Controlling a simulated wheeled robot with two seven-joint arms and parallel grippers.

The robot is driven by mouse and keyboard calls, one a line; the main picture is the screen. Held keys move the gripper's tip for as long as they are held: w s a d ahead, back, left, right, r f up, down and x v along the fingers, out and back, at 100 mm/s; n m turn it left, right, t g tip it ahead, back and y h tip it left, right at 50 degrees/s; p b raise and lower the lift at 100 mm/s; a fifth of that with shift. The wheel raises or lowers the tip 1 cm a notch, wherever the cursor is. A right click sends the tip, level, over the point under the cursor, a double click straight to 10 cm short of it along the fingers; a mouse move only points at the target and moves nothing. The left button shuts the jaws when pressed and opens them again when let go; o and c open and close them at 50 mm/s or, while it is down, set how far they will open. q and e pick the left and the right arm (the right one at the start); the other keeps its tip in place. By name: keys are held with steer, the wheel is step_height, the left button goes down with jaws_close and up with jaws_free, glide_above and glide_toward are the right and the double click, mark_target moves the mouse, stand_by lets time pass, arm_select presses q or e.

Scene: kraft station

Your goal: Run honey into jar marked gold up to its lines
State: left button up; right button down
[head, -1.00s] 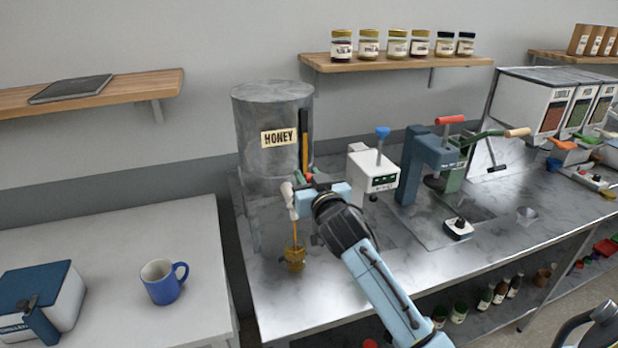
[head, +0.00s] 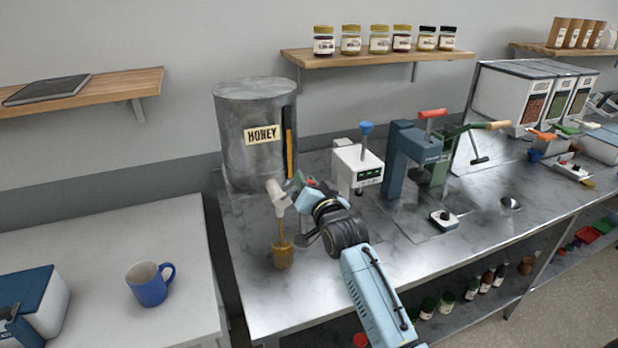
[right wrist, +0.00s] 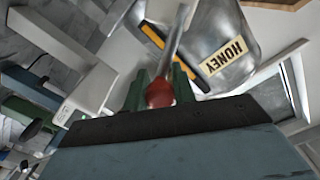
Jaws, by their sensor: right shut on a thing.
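The grey metal honey tank (head: 255,115), labelled HONEY, stands at the left end of the steel bench; it also shows in the right wrist view (right wrist: 215,25). Its pale spout (head: 277,195) points down, and an amber honey stream (head: 281,232) runs from it into a small jar (head: 283,258) on the bench. The jar looks amber; its lines and exact level are too small to read. My right gripper (head: 302,184) is shut on the tap lever; in the right wrist view the lever's red knob (right wrist: 160,92) sits between its green fingers. My left gripper is out of view.
A white device (head: 357,168) and a blue press (head: 408,155) stand right of the tank. A white table (head: 90,240) with a blue mug (head: 149,284) is at the left. Shelved jars (head: 390,40) are above. The bench front right of the jar is partly covered by my arm.

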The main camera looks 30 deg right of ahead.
steer(key=shift+d+f+m, duration=0.25)
steer(key=shift+f+m, duration=0.4)
steer(key=shift+m, duration=0.25)
steer(key=c, duration=1.1)
jaws_free()
steer(key=shift+c, duration=0.2)
steer(key=shift+s, duration=0.1)
steer(key=s+a, duration=0.1)
steer(key=s, duration=1.2)
steer(key=shift+b, duration=0.4)
steer(key=shift+s, duration=0.1)
